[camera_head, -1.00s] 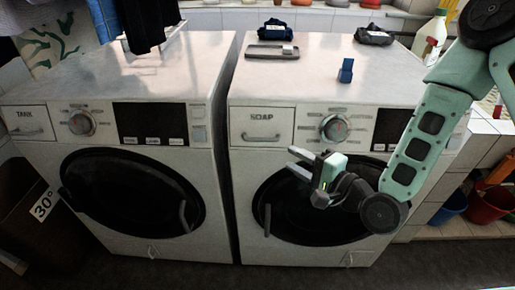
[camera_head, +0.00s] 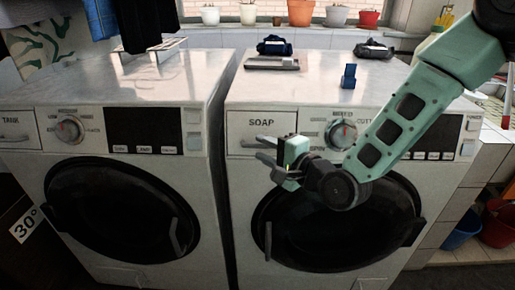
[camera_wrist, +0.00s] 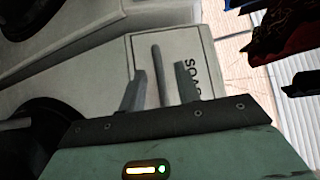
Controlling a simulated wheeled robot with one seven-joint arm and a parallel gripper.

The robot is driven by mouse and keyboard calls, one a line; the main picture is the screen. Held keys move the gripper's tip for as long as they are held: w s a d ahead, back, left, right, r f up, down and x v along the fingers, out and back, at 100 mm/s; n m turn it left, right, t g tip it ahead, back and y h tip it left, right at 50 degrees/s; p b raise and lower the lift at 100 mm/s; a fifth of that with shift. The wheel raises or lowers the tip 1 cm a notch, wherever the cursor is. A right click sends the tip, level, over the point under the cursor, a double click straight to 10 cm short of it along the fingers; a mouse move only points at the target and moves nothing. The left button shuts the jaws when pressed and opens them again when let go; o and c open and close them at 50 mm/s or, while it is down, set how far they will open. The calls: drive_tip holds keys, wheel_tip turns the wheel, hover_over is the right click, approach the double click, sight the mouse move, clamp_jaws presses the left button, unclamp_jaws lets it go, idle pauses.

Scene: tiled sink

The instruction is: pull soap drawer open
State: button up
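The soap drawer (camera_head: 261,123) is the white panel marked SOAP at the upper left of the right washing machine; it looks shut, flush with the front. Its bar handle (camera_wrist: 157,62) shows clearly in the wrist view, where the drawer front (camera_wrist: 180,50) appears turned on its side. My gripper (camera_head: 260,150) is open and empty, in front of the drawer's lower part in the head view. In the wrist view its two fingers (camera_wrist: 160,88) stand apart, one on each side of the handle's line. I cannot tell whether the fingertips reach around the handle.
The right machine's dial (camera_head: 341,132) is right of the drawer, and its dark round door (camera_head: 340,225) is below. A second washing machine (camera_head: 110,90) stands at the left. A small blue object (camera_head: 348,76) and dark cloth bundles (camera_head: 274,46) lie on top.

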sight(242, 126)
drive_tip(key=shift+x, duration=1.45)
drive_tip(key=shift+c, duration=0.2)
clamp_jaws()
